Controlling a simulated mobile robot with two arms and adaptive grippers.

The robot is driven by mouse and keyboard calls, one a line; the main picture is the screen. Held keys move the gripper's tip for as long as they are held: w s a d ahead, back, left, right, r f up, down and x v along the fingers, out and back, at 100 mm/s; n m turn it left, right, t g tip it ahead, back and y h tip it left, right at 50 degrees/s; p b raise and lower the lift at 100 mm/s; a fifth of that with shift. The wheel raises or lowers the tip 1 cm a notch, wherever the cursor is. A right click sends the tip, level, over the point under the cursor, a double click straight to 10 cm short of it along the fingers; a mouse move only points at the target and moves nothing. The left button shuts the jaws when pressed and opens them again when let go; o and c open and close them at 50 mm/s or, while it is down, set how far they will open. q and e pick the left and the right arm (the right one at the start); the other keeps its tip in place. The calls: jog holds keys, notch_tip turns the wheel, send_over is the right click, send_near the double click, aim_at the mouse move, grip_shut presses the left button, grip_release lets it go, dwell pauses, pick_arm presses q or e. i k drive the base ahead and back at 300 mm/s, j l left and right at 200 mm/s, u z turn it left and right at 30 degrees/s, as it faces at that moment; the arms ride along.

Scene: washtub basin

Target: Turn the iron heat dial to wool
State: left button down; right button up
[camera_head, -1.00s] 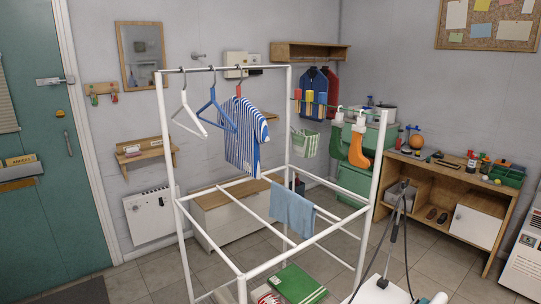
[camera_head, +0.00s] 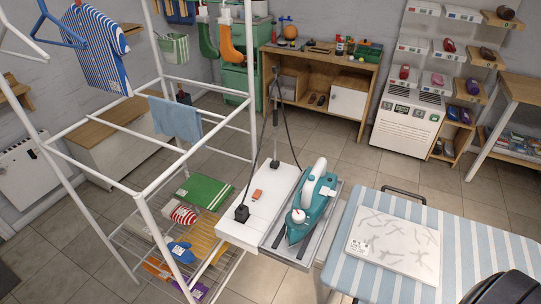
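The iron (camera_head: 314,204) is teal with a white handle and lies on a grey rest at the lower middle of the head view. A small round white part (camera_head: 298,216) near its lower end may be the heat dial; its markings are too small to read, so I cannot tell its setting. A dark rounded shape (camera_head: 503,288) at the bottom right corner may be part of my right arm. I see no fingers of either gripper, and none touches the iron.
An ironing board (camera_head: 350,276) with blue and white stripes, bearing a pale cloth or sheet (camera_head: 394,245), stands right of the iron. A white drying frame (camera_head: 112,205) stands left. The white stand (camera_head: 270,190) beside the iron carries an orange switch, black plug and cord.

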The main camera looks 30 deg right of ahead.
aim_at(299, 215)
jog(key=i+j+z, duration=0.1)
jog(key=z, duration=0.3)
jog(key=i+j+z, duration=0.1)
jog(key=z, duration=0.3)
jog(key=j+z, duration=0.2)
jog(key=z, duration=0.15)
jog(key=i+j+z, duration=0.1)
jog(key=z, duration=0.3)
